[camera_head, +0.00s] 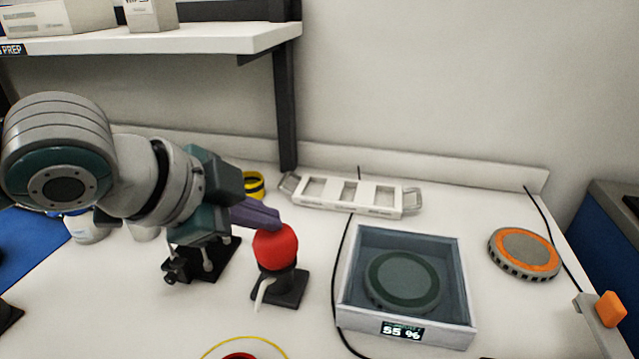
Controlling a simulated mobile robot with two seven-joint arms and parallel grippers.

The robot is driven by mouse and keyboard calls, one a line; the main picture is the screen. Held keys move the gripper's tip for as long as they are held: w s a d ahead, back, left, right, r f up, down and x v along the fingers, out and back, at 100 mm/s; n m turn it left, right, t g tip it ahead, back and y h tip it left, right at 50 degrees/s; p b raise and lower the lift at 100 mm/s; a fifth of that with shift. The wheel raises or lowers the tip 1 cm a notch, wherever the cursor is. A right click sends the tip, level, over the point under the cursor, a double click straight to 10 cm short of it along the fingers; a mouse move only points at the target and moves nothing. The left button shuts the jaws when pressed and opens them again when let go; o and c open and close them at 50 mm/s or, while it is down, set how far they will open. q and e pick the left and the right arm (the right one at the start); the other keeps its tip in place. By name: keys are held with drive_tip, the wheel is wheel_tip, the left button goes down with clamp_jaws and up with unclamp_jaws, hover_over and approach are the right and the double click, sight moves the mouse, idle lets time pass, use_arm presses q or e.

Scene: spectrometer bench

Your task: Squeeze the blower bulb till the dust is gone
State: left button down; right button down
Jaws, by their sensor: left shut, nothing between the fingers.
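The red blower bulb (275,247) sits on a small black stand (280,288), with a pale nozzle pointing down toward the front. My left gripper (272,222) is shut, its purple fingers at the top of the bulb. I cannot tell whether they touch it. A grey-blue open box (457,255) stands to the right, with a dark round disc (402,280) inside. Its front display (402,331) reads 55 %. Dust itself is too small to make out. My right gripper is not in view.
A white rack with handles (350,194) lies behind the box. An orange-and-grey disc (525,252) lies to the right. A yellow ring (254,185) stands behind my arm. A shelf (150,40) overhangs the back left. A yellow-rimmed round item (245,340) is at the front edge.

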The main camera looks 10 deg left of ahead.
sight(265, 237)
use_arm(q)
drive_tip(key=shift+f+b, duration=0.45)
drive_tip(key=shift+f, duration=0.35)
idle(0.4)
drive_tip(key=shift+r, duration=0.1)
drive_tip(key=shift+r+p, duration=1.3)
drive_tip(key=shift+p, duration=0.2)
drive_tip(key=shift+r, duration=0.15)
wheel_tip(265, 237, up, 5)
drive_tip(key=p, duration=0.5)
drive_tip(key=shift+p, duration=0.3)
